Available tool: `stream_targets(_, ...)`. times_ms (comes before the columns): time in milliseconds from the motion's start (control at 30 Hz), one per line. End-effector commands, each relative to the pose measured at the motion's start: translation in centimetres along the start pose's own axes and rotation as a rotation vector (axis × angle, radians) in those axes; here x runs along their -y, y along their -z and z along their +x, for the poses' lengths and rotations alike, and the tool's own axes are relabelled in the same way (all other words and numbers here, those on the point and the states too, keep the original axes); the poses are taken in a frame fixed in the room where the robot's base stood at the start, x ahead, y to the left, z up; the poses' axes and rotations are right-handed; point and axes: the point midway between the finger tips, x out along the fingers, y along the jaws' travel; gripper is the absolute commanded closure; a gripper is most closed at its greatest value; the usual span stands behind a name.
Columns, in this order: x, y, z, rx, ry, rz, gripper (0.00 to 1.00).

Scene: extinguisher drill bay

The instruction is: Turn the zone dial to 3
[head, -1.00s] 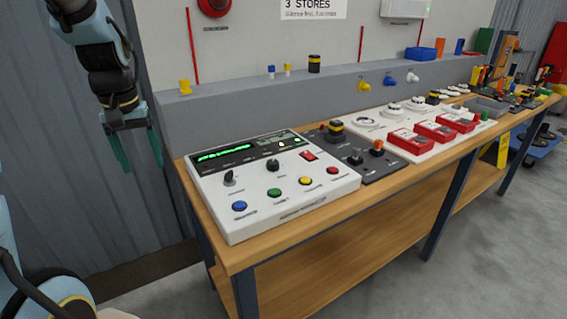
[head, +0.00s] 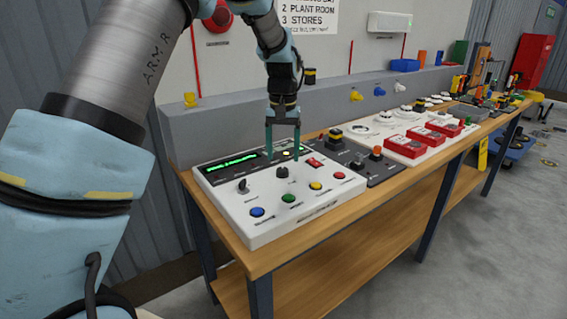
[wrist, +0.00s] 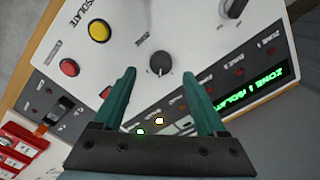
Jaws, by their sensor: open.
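A white control panel (head: 310,205) lies on the bench with a green-lit display (head: 232,162). A black round dial (head: 282,172) with a pale pointer mark stands on it; it also shows in the wrist view (wrist: 160,64). I cannot read which number the mark is at. My gripper (head: 283,150) points down above this dial, open and empty. In the wrist view, the fingertips (wrist: 159,74) lie either side of the dial, apart from it. The display text in the wrist view (wrist: 243,88) reads upside down, apparently "ZONE 1 ISOLATE".
A second black knob (head: 243,186) sits left of the dial. Blue (head: 257,212), green (head: 289,198), yellow (head: 316,186) and red (head: 339,175) buttons line the front. A red switch (head: 314,162) is close on the right. A dark panel (head: 375,172) stands beyond.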

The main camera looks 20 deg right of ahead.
Motion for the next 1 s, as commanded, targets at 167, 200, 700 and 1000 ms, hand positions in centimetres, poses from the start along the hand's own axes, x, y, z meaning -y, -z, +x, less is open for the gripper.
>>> stream_targets(167, 0.0, -0.1, 2.7, 0.003, 0.001, 0.000, 0.26)
stream_targets(200, 0.0, 0.0, 3.2, 0.002, 0.000, 0.000, 0.26)
stream_targets(700, 0.0, 0.0, 4.5, -0.001, -0.001, -0.001, 0.30)
stream_targets(1000, 0.0, 0.0, 4.5, -0.001, -0.001, -0.001, 0.64)
